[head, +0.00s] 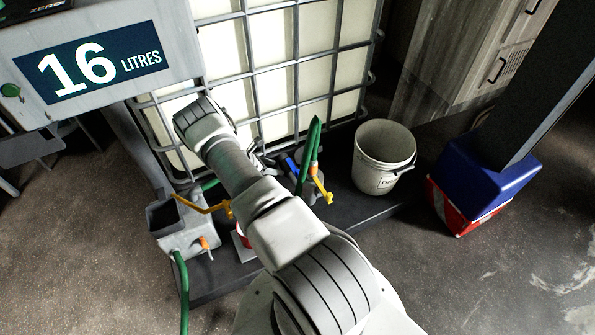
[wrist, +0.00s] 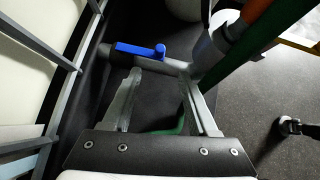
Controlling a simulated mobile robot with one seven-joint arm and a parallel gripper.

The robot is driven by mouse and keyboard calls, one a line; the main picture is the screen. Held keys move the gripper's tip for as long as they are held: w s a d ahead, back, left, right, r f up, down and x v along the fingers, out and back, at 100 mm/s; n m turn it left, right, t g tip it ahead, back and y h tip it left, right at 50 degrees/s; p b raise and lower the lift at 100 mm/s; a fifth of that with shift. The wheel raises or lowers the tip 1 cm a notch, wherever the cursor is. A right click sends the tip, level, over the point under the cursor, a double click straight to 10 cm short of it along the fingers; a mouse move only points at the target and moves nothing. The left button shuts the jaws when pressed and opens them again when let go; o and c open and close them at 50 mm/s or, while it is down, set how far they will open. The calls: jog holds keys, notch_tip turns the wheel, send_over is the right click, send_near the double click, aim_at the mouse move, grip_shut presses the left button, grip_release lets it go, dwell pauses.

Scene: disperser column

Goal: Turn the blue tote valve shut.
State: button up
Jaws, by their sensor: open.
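The blue tote valve handle (wrist: 140,49) is a short bar with a rounded knob at its right end. In the head view a bit of the blue handle (head: 292,164) shows low in front of the tote, just right of my arm. My gripper (wrist: 161,78) is open and empty, its two fingers pointing at the handle with a gap left before it. The handle lies just beyond the fingertips, reaching left past the left one. In the head view my gripper is hidden behind my arm.
The caged white tote (head: 270,75) stands behind on a dark platform. A green hose (head: 309,150) and yellow lever (head: 321,187) are right of the valve; the hose also shows close by in the wrist view. A white bucket (head: 380,177) and blue-red box (head: 480,185) stand right.

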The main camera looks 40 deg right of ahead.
aim_at(298, 171)
jog(key=b+x, duration=0.5)
jog(key=x, duration=0.9)
jog(key=shift+a, duration=0.1)
jog(key=shift+s+d+f, duration=0.1)
jog(key=shift+d+f, duration=0.3)
jog(key=shift+d, duration=0.1)
jog(key=shift+c, duration=0.2)
grip_shut()
